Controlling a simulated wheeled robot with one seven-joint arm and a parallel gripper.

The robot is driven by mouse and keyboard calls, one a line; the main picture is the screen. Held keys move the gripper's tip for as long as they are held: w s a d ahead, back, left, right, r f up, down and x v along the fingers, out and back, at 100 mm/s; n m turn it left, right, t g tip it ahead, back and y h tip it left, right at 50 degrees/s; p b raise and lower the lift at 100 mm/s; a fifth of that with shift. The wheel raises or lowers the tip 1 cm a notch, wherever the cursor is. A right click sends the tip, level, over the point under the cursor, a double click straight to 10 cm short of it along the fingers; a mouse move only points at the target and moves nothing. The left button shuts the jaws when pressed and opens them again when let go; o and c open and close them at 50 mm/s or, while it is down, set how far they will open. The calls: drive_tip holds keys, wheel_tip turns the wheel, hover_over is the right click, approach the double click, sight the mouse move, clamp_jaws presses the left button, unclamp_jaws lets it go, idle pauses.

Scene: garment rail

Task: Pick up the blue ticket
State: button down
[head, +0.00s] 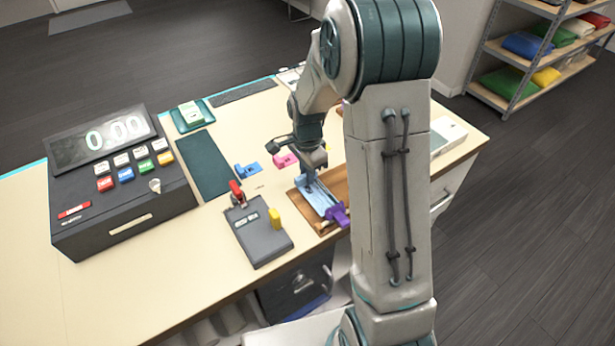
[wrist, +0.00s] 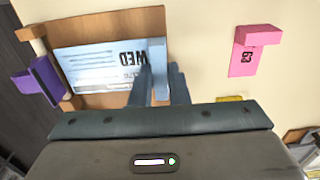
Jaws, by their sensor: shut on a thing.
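In the head view the ticket (head: 320,198) lies beneath my gripper (head: 309,180), on the board (head: 299,203). Whether the ticket is lifted off the board I cannot tell.
A purple piece (head: 338,215) is at the board's near end. A pink tag (head: 285,160) and a darker blue tag (head: 247,171) lie behind. A dark box with red and yellow levers (head: 258,236) stands left of the board. The cash register (head: 120,180) is further left.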

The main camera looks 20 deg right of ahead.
wheel_tip(320, 180, up, 2)
drive_tip(key=shift+r+b, duration=0.25)
drive_tip(key=shift+b, duration=0.15)
drive_tip(key=d+r+p, duration=0.1)
drive_tip(key=d+r, duration=1)
drive_tip(key=r, duration=0.1)
drive_tip(key=shift+w+d, duration=0.15)
drive_tip(key=shift+d, duration=0.15)
